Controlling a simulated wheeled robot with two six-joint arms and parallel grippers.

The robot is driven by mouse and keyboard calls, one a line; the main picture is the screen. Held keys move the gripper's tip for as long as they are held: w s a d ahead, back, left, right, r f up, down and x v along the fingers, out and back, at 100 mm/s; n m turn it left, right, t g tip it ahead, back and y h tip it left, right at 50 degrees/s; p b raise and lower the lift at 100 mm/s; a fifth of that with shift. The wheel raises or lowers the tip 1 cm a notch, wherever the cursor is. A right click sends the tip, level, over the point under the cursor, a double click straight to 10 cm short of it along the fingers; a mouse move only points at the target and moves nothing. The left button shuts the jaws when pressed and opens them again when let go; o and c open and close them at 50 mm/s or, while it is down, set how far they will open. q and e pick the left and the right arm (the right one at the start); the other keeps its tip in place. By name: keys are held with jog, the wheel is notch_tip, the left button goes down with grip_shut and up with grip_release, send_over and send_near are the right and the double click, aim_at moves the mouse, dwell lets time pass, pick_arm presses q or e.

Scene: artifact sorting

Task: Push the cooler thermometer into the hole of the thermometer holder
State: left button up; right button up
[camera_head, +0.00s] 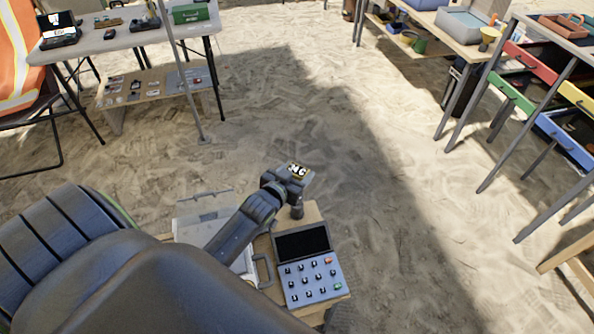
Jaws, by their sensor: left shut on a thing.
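My left gripper (297,196) is over the far edge of a small wooden table (312,213), beyond a grey keypad device (312,290) with a dark screen. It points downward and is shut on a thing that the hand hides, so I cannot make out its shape. I cannot pick out the cooler thermometer or the holder's hole for certain. A white box (190,232) with a clear raised lid stands left of the device, partly behind my left arm. My right gripper is not in view.
A white folding table (120,38) with a green box (190,13) stands at the back left, above a low wooden shelf (160,85). Racks with coloured drawers (528,62) and a work table (455,45) stand on the right. The sand between is clear.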

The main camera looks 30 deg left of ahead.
pick_arm(q)
jog(key=shift+f+b, duration=2.25)
jog(key=shift+f, duration=0.65)
jog(key=shift+p, duration=0.6)
jog(key=shift+f+b, duration=2.05)
jog(key=shift+f, duration=0.55)
jog(key=shift+r, duration=0.25)
jog(key=shift+r+p, duration=2.15)
jog(key=shift+p, duration=0.2)
